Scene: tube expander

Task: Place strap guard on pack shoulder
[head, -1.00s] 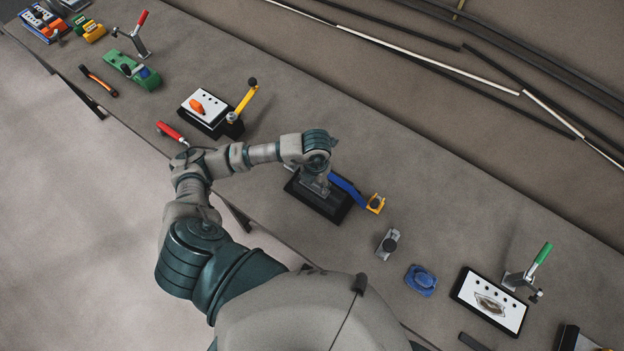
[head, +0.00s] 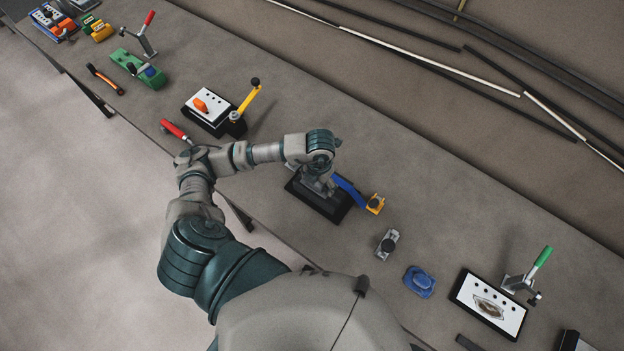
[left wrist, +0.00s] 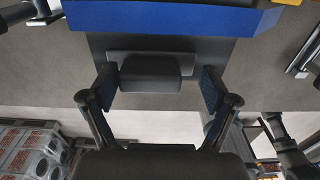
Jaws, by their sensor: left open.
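A black base (head: 330,207) lies on the bench under my left gripper (head: 325,190). A blue strap-like piece (head: 348,190) runs from the base to a small yellow holder (head: 376,204). In the left wrist view a blue bar (left wrist: 170,18) crosses the top. Below it a dark rounded block (left wrist: 150,72) sits against a dark plate (left wrist: 207,50). My left gripper (left wrist: 158,88) is open there, one finger on each side of the block, with gaps visible. I cannot tell which piece is the strap guard. My right gripper is out of view.
To the left is a black block with a white top (head: 204,108) and yellow lever (head: 246,97). A red handle (head: 175,131) is near the front edge. To the right are a grey clamp piece (head: 388,244), blue part (head: 420,281) and white-topped plate (head: 490,303). Bench behind the arm is clear.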

